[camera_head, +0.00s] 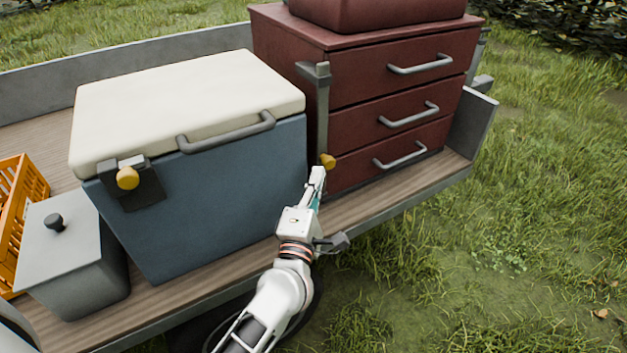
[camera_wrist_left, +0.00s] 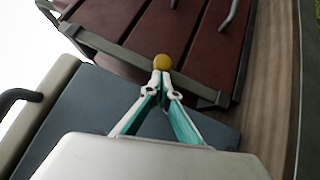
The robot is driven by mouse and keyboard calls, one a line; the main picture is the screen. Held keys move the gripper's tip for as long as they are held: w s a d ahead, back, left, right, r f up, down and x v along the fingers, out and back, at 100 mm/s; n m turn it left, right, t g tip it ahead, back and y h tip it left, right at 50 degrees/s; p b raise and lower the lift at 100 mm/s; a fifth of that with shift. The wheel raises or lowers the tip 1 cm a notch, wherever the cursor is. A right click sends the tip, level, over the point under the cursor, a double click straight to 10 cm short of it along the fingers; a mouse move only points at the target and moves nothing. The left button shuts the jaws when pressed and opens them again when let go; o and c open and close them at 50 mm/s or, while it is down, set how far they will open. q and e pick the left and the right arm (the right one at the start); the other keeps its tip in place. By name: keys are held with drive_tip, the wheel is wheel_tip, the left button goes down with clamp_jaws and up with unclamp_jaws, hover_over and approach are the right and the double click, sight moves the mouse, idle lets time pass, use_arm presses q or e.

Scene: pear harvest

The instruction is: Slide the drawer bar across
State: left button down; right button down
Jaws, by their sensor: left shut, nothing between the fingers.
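The drawer bar (camera_head: 322,112) is a grey upright bar along the left front edge of the red drawer cabinet (camera_head: 345,122). A yellow knob (camera_head: 328,161) sits near its lower end; it also shows in the left wrist view (camera_wrist_left: 162,61). My left gripper (camera_head: 318,172) is shut and empty, its fingertips right at the knob. In the left wrist view, the closed fingertips (camera_wrist_left: 161,76) meet just short of the knob or against it; I cannot tell if they touch. My right gripper is in neither view.
A blue cooler (camera_head: 215,190) with a cream lid stands close left of the cabinet. A grey lidded bin (camera_head: 70,255) and an orange crate (camera_head: 22,215) are further left. All stand on a wooden trailer bed (camera_head: 350,203). Grass (camera_head: 510,240) lies open to the right.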

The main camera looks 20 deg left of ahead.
sight(332, 167)
use_arm(q)
drive_tip(key=shift+w+d+r, duration=0.1)
drive_tip(key=shift+w+d, duration=0.9)
drive_tip(key=shift+w, duration=0.25)
drive_tip(key=shift+w+d, duration=0.15)
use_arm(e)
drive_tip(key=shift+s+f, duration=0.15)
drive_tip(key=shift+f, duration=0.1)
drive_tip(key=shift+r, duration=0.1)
